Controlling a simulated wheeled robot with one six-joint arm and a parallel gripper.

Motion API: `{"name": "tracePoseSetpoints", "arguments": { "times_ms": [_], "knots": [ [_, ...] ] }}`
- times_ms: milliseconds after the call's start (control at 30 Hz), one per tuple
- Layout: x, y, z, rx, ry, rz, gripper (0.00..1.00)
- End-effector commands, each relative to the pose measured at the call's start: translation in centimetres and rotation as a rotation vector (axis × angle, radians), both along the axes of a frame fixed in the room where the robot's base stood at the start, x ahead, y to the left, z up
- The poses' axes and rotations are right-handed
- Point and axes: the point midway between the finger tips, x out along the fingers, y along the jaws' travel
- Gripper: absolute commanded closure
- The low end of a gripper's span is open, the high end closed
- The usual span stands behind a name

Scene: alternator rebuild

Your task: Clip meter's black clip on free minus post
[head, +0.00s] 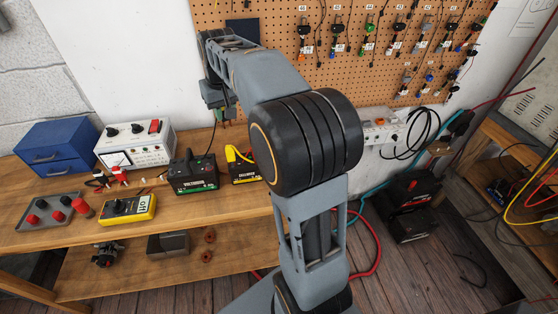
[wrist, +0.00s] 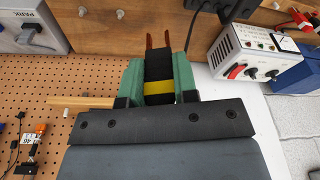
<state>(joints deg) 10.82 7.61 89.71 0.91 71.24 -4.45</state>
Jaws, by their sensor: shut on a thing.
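My gripper (wrist: 160,70) has green fingers shut on a black clip-like piece (wrist: 159,64) with a yellow band and two copper prongs pointing away from the wrist. I take it for the black clip, but cannot read a mark on it. In the head view my gripper (head: 222,112) is raised above the back of the bench, in front of the wall; what it holds is too small to make out there. A yellow meter (head: 128,209) lies on the front of the bench. I cannot tell which post is the free minus post.
A white supply box (head: 136,146), blue drawers (head: 57,146), a grey tray (head: 50,212) and a green-labelled black box (head: 193,176) stand on the bench. A yellow-labelled box (head: 243,172) sits beside my arm. A pegboard (head: 270,25) with hanging clips backs the bench.

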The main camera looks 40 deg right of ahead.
Motion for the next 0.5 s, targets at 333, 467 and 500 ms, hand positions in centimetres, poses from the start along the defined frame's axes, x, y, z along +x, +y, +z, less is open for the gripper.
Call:
{"name": "tracePoseSetpoints", "arguments": {
  "times_ms": [333,467,500],
  "knots": [
    [-5.0,-7.8,0.0,0.000,0.000,0.108,0.84],
    [-6.6,-10.2,0.1,0.000,-0.001,0.146,0.84],
    [-7.0,-10.9,0.1,0.001,-0.001,0.157,0.84]
  ]
}}
